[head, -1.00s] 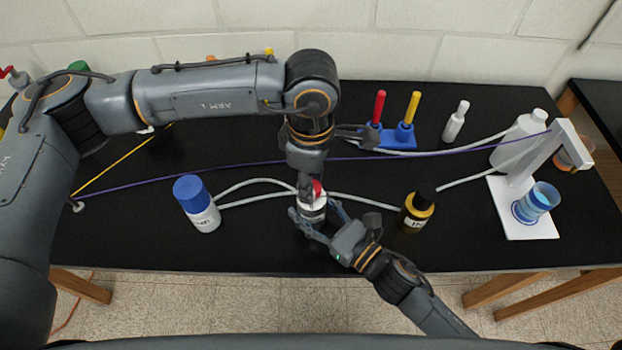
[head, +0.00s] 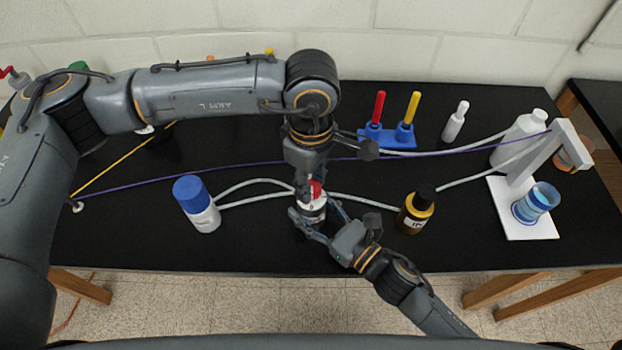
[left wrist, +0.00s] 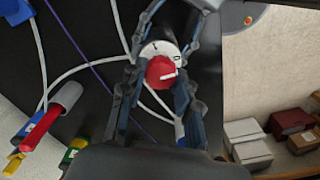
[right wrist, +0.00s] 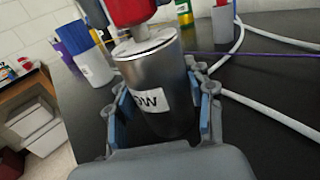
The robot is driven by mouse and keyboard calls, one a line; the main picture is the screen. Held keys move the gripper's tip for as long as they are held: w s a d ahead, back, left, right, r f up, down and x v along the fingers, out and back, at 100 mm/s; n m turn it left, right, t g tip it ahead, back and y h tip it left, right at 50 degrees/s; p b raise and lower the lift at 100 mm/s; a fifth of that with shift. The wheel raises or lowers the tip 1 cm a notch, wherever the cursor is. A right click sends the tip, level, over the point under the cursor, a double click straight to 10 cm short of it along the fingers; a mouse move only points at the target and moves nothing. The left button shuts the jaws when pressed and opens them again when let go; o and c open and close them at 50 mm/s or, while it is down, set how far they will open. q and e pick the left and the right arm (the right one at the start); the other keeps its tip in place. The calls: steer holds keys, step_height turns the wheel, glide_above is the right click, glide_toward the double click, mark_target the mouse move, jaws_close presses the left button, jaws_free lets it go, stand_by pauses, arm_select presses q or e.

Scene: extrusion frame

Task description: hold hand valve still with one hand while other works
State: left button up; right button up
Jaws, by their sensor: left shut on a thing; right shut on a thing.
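The hand valve (head: 313,208) stands upright on the black bench, a metal cylinder with a pale marked dial and a red knob (left wrist: 161,72) on top. My left gripper (head: 307,178) reaches down from above, its fingers on either side of the red knob and shut on it. My right gripper (head: 317,214) comes in from the front right, low down, and is shut around the valve's metal body (right wrist: 160,100). A white label shows on the body in the right wrist view, partly cut off by the edge of a finger.
Pale hoses (head: 365,200) run to both sides. A purple cord (head: 230,165) crosses behind. A blue holder (head: 388,136) and a white stand (head: 523,215) are further right.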

arm_select(q)
steer(key=o, duration=1.2)
steer(key=shift+c, duration=0.2)
step_height(320, 180, up, 12)
arm_select(e)
steer(key=o, duration=1.3)
steer(key=shift+o, duration=0.2)
